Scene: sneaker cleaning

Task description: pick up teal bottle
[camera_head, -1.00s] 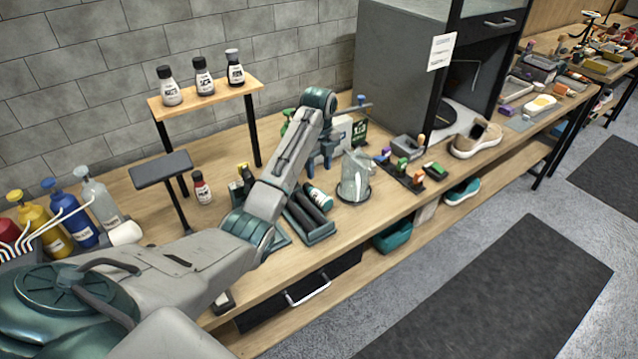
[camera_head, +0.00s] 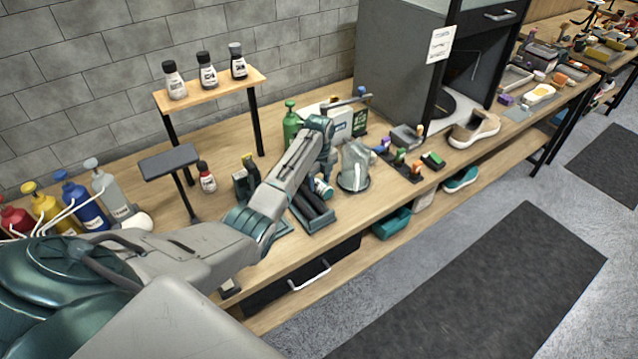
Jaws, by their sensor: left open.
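The teal bottle (camera_head: 323,188) lies on the wooden workbench (camera_head: 345,214), beside the dark tray and left of the clear jar. Only part of it shows, as my left arm and gripper cover the rest. My left gripper (camera_head: 326,172) is open and points down from its wrist, right over the bottle. Whether its fingers touch the bottle cannot be told. My right gripper is not in view.
A clear jar (camera_head: 355,164) stands close on the right of the gripper. A dark tray with black rollers (camera_head: 313,209) lies in front. A green bottle (camera_head: 291,126) stands behind.

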